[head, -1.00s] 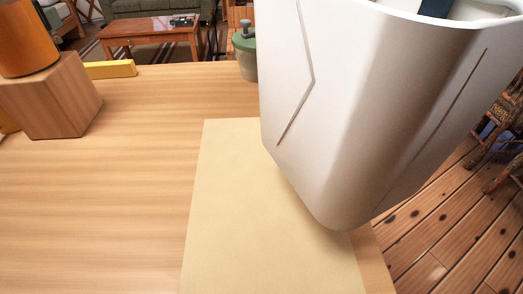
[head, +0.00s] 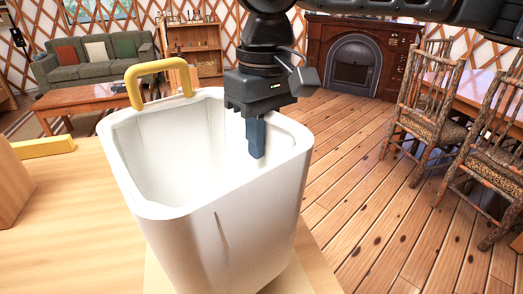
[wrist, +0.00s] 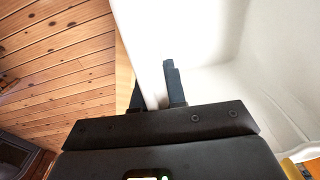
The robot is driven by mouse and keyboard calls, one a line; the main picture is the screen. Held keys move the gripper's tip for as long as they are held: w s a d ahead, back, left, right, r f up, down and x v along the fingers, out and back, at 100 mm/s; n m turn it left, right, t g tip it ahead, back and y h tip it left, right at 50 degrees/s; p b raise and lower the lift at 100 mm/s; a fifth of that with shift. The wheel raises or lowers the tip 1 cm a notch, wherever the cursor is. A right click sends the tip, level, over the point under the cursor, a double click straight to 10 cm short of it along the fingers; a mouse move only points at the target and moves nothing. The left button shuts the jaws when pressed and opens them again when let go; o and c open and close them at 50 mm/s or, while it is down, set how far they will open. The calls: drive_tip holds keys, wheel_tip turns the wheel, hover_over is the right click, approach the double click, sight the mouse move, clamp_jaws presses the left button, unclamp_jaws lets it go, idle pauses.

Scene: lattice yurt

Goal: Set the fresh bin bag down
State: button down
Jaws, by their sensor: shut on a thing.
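A white open-topped bin (head: 190,225) fills the middle of the head view. A yellow handle (head: 160,75) rises at its far rim. I see no separate bag; I cannot tell whether the white inside is a liner. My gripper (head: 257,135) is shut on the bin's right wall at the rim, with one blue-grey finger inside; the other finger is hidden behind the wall. In the wrist view the fingers (wrist: 155,92) straddle the white wall. A pale mat (head: 155,275) shows beside the bin's lower part. The bin's bottom is out of view, so contact is unclear.
The wooden table (head: 85,215) is clear to the left, with a wooden block (head: 12,190) and a yellow bar (head: 42,147) at its left. Right of the bin is open plank floor (head: 350,200). Chairs (head: 425,110) stand at the right.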

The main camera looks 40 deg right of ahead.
drive_tip(key=shift+f, duration=1.55)
drive_tip(key=c, duration=1.2)
unclamp_jaws()
